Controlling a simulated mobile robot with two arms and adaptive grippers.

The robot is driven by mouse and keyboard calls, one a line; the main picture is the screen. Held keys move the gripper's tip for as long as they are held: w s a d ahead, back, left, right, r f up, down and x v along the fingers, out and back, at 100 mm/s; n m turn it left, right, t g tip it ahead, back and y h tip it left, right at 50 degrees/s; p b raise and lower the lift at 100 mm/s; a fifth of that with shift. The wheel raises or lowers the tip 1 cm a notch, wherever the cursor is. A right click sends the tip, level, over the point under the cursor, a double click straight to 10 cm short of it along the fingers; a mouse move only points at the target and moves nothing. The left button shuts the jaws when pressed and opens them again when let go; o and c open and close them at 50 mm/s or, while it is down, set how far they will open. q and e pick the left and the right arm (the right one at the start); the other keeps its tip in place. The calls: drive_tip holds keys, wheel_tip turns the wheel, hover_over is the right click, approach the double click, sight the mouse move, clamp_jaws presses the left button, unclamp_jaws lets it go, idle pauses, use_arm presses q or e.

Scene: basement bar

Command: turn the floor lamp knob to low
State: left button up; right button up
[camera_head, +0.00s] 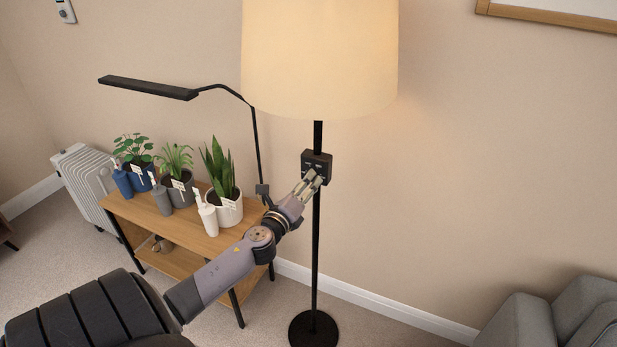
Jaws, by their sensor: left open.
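The floor lamp (320,60) has a lit cream shade, a black pole and a round black base (313,330). A small dark control box (317,160) sits on the pole below the shade. My left gripper (311,177) is open at the lower front of this box, its fingertips at or very near its face. The fingers partly cover the box, so the knob and its setting cannot be made out. My right gripper is not in view.
A wooden shelf table (180,228) left of the lamp holds several potted plants and bottles. A black desk lamp (150,87) reaches over it. A white radiator (85,180) stands at far left, a grey sofa (560,315) at lower right.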

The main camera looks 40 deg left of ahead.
use_arm(q)
drive_tip(key=shift+x, duration=1.4)
drive_tip(key=shift+c, duration=0.6)
clamp_jaws()
drive_tip(key=shift+n, duration=0.3)
drive_tip(key=shift+r+n, duration=0.1)
drive_tip(key=shift+n, duration=5.4)
